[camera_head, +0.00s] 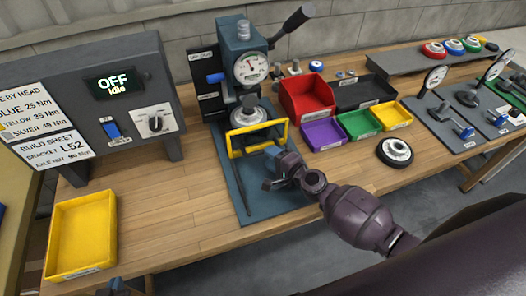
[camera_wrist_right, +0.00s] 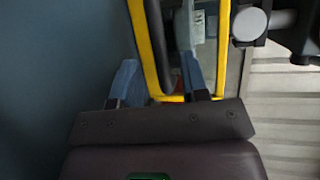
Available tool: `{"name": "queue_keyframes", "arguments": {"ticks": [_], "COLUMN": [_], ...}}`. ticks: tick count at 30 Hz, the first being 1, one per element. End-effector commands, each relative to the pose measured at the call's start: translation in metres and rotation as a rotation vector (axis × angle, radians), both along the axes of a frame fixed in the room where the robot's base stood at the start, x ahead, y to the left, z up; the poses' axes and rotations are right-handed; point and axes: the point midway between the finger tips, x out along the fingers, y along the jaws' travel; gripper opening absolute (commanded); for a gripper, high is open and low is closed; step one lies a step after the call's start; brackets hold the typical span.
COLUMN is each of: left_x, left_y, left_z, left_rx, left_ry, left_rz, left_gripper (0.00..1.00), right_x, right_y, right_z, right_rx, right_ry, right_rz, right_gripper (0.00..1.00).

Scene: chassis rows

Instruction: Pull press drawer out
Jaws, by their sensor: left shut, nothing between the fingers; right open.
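The press (camera_head: 243,65) stands at the centre back on a blue base plate (camera_head: 240,195). A yellow frame (camera_head: 232,143) stands at its front below the ram; I cannot tell whether it is the drawer's front or a guard. My right gripper (camera_head: 270,168) is open just in front of the frame's lower edge. In the right wrist view the open fingers (camera_wrist_right: 158,80) lie either side of one yellow bar (camera_wrist_right: 147,45); contact cannot be told. My left gripper (camera_head: 117,287) is shut and empty at the bottom edge, mostly cut off.
A control box (camera_head: 120,100) with an "OFF Idle" display stands left. A yellow tray (camera_head: 82,235) lies front left. Red (camera_head: 305,97), purple (camera_head: 322,133), green (camera_head: 360,125) and yellow (camera_head: 393,116) bins stand right of the press. A round part (camera_head: 394,152) lies near the front edge. Wood between tray and base plate is clear.

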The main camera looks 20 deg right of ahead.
Motion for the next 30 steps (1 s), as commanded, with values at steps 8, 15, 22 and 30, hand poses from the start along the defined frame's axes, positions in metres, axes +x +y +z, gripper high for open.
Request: {"name": "queue_keyframes", "arguments": {"ticks": [8,15,22,30], "left_x": [0.004,0.006,0.006,0.002], "left_y": [0.000,0.000,0.000,0.001], "left_z": [-0.004,-0.004,-0.004,-0.006], "left_rx": [0.001,0.002,0.002,0.002], "left_ry": [-0.007,-0.011,-0.012,-0.005], "left_rz": [-0.002,-0.005,-0.004,-0.002], "left_gripper": [0.00,0.00,0.00,0.00], "right_x": [0.031,0.038,0.038,0.038], "right_y": [0.015,0.018,0.018,0.018], "right_z": [-0.008,-0.009,-0.008,-0.008], "right_rx": [0.000,0.000,0.000,-0.001], "right_ry": [0.000,0.001,0.001,0.000], "right_rz": [0.000,0.000,0.000,0.000], "right_gripper": [0.41,0.41,0.37,0.00]}}
